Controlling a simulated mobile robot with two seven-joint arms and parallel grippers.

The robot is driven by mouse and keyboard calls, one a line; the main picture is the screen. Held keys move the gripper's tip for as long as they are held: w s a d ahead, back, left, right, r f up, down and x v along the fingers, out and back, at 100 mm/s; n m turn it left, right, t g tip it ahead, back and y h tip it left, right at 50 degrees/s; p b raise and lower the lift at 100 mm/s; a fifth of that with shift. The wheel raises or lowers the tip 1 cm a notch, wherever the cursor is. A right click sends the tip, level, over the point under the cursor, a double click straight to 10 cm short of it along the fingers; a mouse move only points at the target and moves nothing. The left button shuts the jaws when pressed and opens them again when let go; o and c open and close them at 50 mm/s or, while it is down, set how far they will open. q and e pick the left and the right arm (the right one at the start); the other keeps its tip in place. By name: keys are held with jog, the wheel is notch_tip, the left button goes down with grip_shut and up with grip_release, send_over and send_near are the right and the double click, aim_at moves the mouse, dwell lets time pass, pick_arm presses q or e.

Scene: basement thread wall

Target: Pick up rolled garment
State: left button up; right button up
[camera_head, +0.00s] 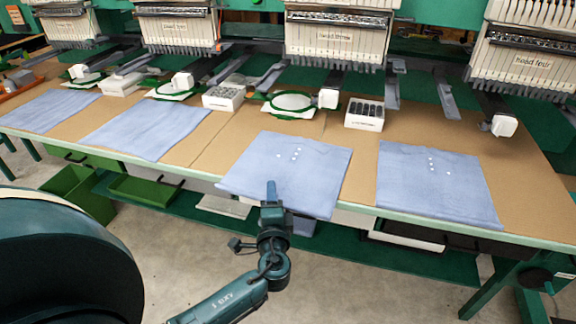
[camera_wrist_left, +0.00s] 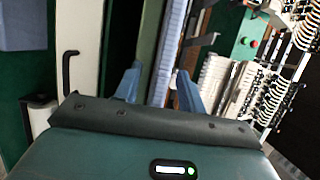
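Several flat blue garments lie on the brown worktable; none in view is clearly rolled. The third blue garment from the left (camera_head: 290,165) hangs slightly over the front edge, with small white dots on it. My left gripper (camera_head: 271,190) is at that edge, its tip overlapping the garment in the head view; whether it touches cannot be told. In the left wrist view its two blue fingers (camera_wrist_left: 158,84) are apart, with the table edge and a blue cloth edge (camera_wrist_left: 170,50) showing beyond and between them. A blue block-like item (camera_wrist_left: 24,25) shows at upper left there. My right gripper is out of view.
The worktable (camera_head: 540,180) carries white boxes, such as one with dark spools (camera_head: 364,113), and green embroidery hoops (camera_head: 291,105). Embroidery machine heads (camera_head: 337,37) stand behind. Green bins (camera_head: 80,190) and a lower shelf lie below. Concrete floor is open in front.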

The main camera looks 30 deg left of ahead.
pick_arm(q)
jog(key=shift+c, duration=0.2)
jog(key=shift+c, duration=0.8)
grip_shut()
